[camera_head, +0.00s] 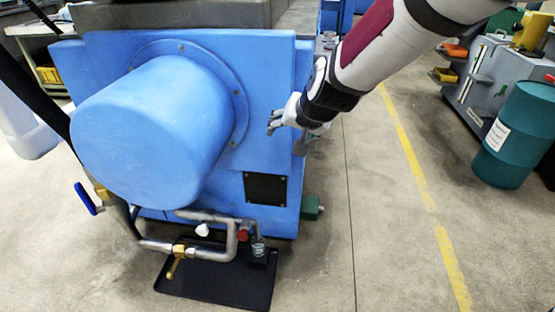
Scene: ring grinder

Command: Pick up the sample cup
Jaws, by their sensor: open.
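A small clear-looking cup (258,248), which seems to be the sample cup, stands upright on a black block at the right end of the black drip tray (215,290) on the floor. It is just right of a bent metal pipe (215,252). My gripper (286,138) is open, with its fingers spread and nothing visible between them. It is in front of the right part of the blue machine, well above the cup in the picture and apart from it. Whether the cup holds anything is too small to tell.
The blue machine (150,125) with its round housing fills the left. A brass-yellow valve handle (175,267), a red knob (243,236) and a white knob (203,230) sit around the pipe near the cup. A teal drum (515,135) stands far right. The floor right of the tray is clear.

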